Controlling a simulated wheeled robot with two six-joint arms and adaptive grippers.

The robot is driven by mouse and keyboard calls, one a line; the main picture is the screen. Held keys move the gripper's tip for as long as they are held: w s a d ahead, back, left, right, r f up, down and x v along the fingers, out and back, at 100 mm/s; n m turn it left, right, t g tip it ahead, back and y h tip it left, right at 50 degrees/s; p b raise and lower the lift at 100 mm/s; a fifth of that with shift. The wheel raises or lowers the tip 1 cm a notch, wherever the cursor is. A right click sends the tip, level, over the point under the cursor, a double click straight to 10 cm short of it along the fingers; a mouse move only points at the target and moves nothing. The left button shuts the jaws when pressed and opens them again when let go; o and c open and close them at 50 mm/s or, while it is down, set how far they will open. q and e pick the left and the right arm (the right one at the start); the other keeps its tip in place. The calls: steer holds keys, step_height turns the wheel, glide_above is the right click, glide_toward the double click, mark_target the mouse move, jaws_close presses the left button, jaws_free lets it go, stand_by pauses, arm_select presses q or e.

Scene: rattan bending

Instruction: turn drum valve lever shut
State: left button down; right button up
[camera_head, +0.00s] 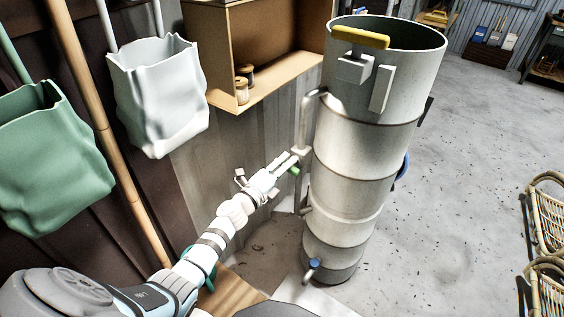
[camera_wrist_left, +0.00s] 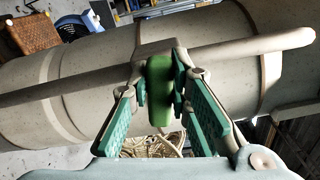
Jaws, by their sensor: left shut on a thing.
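A tall pale drum (camera_head: 348,150) stands upright at the centre right in the head view. A thin pipe (camera_head: 304,125) runs down its left side. My left gripper (camera_head: 284,164) reaches this pipe from the lower left. A small green lever (camera_head: 294,171) shows at its fingertips. In the left wrist view the green lever (camera_wrist_left: 160,92) sits between the two teal-padded fingers, which are shut on it. Behind the lever, the pipe (camera_wrist_left: 230,51) crosses the picture in front of the drum (camera_wrist_left: 85,95). My right gripper is not in view.
A yellow handle (camera_head: 361,37) lies across the drum's rim. A blue-tipped fitting (camera_head: 314,264) sticks out near its base. A wooden shelf (camera_head: 262,95) and white (camera_head: 158,95) and green (camera_head: 45,160) bags hang left. Rattan chairs (camera_head: 545,240) stand right; the floor between is clear.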

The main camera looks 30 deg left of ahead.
arm_select(q)
steer(key=shift+d+n+p, duration=0.15)
steer(key=shift+n+p, duration=0.15)
steer(key=shift+n, duration=0.9)
steer(key=shift+r, duration=0.1)
steer(key=shift+w, duration=0.1)
steer(key=c, duration=1.8)
jaws_free()
steer(key=o, duration=0.3)
steer(key=shift+d, duration=0.2)
steer(key=shift+a, duration=0.1)
